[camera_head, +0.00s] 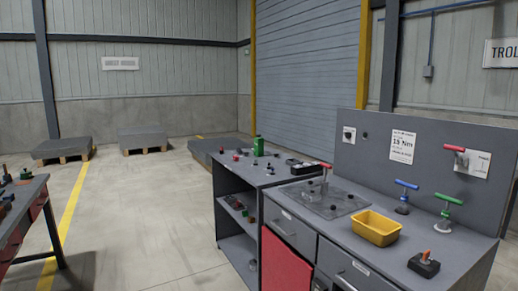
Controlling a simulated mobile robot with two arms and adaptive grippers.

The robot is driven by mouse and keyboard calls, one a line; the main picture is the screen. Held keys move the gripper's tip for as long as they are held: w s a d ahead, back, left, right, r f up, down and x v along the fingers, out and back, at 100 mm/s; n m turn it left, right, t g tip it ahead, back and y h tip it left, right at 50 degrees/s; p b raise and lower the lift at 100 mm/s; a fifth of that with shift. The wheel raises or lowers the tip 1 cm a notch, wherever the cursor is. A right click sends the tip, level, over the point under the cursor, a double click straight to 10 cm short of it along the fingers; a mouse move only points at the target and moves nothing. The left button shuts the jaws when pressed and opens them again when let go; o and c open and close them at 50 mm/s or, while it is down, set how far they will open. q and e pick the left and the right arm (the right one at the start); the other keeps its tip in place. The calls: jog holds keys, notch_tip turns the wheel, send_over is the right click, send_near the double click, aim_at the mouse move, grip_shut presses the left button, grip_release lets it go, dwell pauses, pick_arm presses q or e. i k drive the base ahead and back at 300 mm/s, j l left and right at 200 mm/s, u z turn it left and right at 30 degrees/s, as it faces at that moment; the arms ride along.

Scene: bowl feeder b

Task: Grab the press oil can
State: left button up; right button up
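A small green can (258,146) stands upright at the far end of the grey shelf bench in the middle of the view. It is the only can-like thing I can make out, but I cannot read any label on it. Small dark and red items stand close around it. Neither of my grippers is in view.
The shelf bench (235,203) adjoins a workbench with a yellow bin (376,228), a red-handled device (325,178), and blue (406,185) and green (448,199) T-handled tools. Another bench (30,190) stands at left. The floor between (140,220) is clear.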

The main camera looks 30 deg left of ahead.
aim_at(258, 141)
jog(key=i+l+z, duration=0.35)
jog(key=i+l, duration=0.15)
jog(key=l, duration=0.15)
jog(key=i+l+z, duration=0.3)
jog(key=i+l, duration=0.2)
jog(key=i+l+z, duration=0.35)
jog(key=i, duration=2.1)
jog(key=i+u, duration=0.45)
jog(key=i, duration=0.15)
jog(key=i+u, duration=0.45)
jog(key=i+l+u, duration=0.45)
jog(key=i, duration=0.2)
